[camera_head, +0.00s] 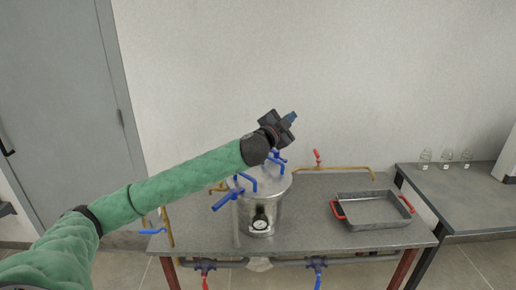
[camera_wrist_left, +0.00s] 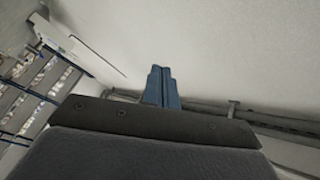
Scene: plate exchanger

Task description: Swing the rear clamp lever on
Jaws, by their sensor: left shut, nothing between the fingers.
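A steel pot-like vessel (camera_head: 266,203) stands on the grey table, with a round pressure gauge (camera_head: 260,222) on its front. Blue-handled clamp levers sit around its lid: one sticks out at the front left (camera_head: 227,200), another shows at the left top (camera_head: 246,180), and a rear one (camera_head: 276,156) shows partly behind my arm. My left gripper (camera_head: 291,118) is raised above and behind the vessel, apart from the levers, its blue fingers shut and empty. The closed fingers (camera_wrist_left: 161,87) also show in the left wrist view. My right gripper is not in view.
A steel tray with red handles (camera_head: 372,224) lies to the right on the grey table (camera_head: 310,215). Brass pipes with a red-handled valve (camera_head: 317,158) run along the back. Several glass jars (camera_head: 446,158) stand on a side table. A wall is close behind.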

